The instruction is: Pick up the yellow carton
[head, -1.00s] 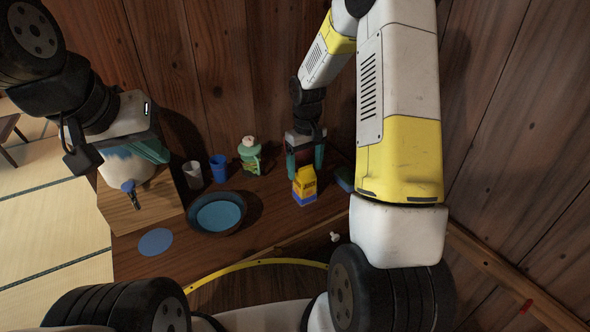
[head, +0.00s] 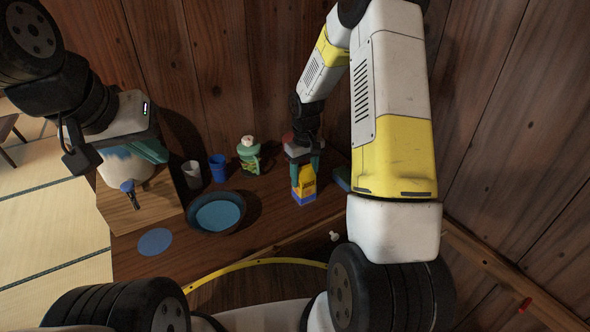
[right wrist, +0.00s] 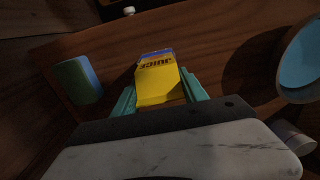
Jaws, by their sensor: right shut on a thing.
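The yellow carton (head: 304,191) has a blue base and stands upright on the wooden table. In the right wrist view the carton (right wrist: 157,84) shows dark "JUICE" lettering and sits between the two teal fingers. My right gripper (head: 305,172) comes down from above and is shut on the upper part of the carton. I cannot see a gap under the carton. My left gripper (head: 150,151) is at the left, by a white rounded thing (head: 128,170) with a blue-tipped spout. Its fingertips are partly hidden, so its opening is unclear.
Left of the carton are a green-and-white jug (head: 249,157), a blue cup (head: 217,167), a grey cup (head: 192,174) and a dark bowl (head: 243,222) with a blue inside. A blue disc (head: 155,241) lies front left. A blue-green thing (head: 341,179) lies close right of the carton. Wooden walls stand behind.

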